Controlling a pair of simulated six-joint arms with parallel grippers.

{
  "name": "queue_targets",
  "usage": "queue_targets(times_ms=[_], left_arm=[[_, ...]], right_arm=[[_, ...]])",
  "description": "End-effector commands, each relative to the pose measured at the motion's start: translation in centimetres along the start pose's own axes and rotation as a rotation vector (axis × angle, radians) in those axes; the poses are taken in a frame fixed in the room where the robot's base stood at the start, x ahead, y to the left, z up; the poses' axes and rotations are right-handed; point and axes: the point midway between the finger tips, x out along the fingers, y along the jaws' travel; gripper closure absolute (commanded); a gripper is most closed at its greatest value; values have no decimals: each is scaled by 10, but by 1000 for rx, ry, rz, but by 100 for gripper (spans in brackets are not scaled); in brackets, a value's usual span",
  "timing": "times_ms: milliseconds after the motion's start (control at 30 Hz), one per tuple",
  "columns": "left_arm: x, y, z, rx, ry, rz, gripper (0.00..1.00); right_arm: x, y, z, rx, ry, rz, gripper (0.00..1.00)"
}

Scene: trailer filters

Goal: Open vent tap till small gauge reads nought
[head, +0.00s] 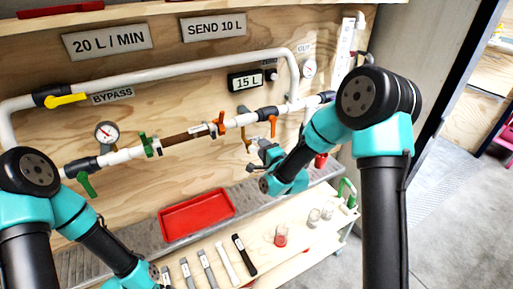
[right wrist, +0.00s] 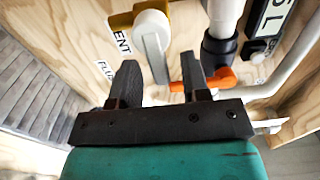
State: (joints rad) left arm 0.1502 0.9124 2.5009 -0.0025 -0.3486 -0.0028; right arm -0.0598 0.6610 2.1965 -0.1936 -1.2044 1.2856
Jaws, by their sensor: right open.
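My right gripper (head: 258,148) is in front of the pipe panel, below the right part of the pipe run. In the right wrist view its two dark fingers (right wrist: 160,82) are apart. A pale grey lever with a round hub (right wrist: 150,42) hangs between and beyond them; I cannot tell whether they touch it. A partly cut-off label reading "ENT" (right wrist: 121,40) is beside this lever. Round gauges show at the left (head: 106,132) and upper right (head: 309,68); their readings are too small to tell. My left arm reaches the bottom edge, where its gripper is not visible.
An orange handle (right wrist: 222,78) is close by the right finger. A digital display (head: 245,81) reads 15 L. A red tray (head: 197,215) lies on the ledge below. Several tools and small jars (head: 314,216) are on the lower wooden shelf.

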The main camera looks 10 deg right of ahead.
Motion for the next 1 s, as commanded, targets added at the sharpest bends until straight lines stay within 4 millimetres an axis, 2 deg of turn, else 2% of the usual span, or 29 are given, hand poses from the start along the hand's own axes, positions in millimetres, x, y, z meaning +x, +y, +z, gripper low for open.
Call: queue_targets(times_ms=[133,433,867,1000], left_arm=[[0,0,0,0,0,0,0],[0,0,0,0,0,0,0],[0,0,0,0,0,0,0],[0,0,0,0,0,0,0]], right_arm=[[7,0,-4,0,7,-1,57],[8,0,-4,0,7,0,58],[8,0,-4,0,7,0,100],[8,0,-4,0,7,0,100]])
